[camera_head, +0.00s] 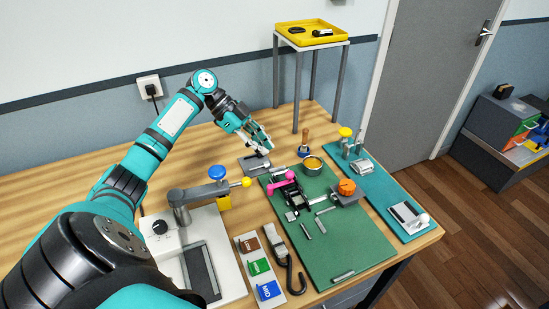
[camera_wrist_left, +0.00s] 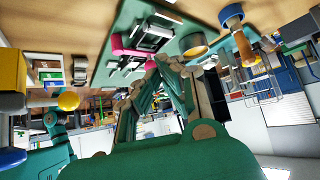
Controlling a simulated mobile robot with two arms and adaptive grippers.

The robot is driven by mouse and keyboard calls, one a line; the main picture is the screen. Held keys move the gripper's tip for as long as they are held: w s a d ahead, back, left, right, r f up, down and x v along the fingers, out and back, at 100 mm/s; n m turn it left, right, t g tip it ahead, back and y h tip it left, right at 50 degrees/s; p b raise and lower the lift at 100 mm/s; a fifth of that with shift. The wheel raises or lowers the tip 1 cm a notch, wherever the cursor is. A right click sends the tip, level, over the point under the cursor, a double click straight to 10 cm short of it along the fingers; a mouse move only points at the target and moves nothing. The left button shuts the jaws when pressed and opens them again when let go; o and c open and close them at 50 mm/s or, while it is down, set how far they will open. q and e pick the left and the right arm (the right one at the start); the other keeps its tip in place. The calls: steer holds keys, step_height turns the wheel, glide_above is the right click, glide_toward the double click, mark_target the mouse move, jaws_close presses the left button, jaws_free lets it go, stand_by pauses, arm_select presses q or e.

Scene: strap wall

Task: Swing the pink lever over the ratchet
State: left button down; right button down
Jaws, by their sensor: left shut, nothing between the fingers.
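The pink lever (camera_head: 281,181) sits on the black ratchet (camera_head: 294,200), on the green mat in the middle of the table. Its pink bar runs from a lower left end to a rounded upper right end. My left gripper (camera_head: 262,146) is shut and empty, above the table behind the lever and apart from it. In the left wrist view the scene is upside down; the shut fingertips (camera_wrist_left: 170,64) show near the pink lever (camera_wrist_left: 126,47), and the ratchet (camera_wrist_left: 152,36) lies beside it. My right gripper is not in view.
The green mat (camera_head: 345,240) also holds an orange knob (camera_head: 347,187) and a yellow round cup (camera_head: 313,164). A teal mat (camera_head: 385,190) lies to the right.

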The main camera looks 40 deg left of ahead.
arm_select(q)
steer(key=v, duration=0.5)
steer(key=shift+r, duration=0.15)
stand_by(0.3)
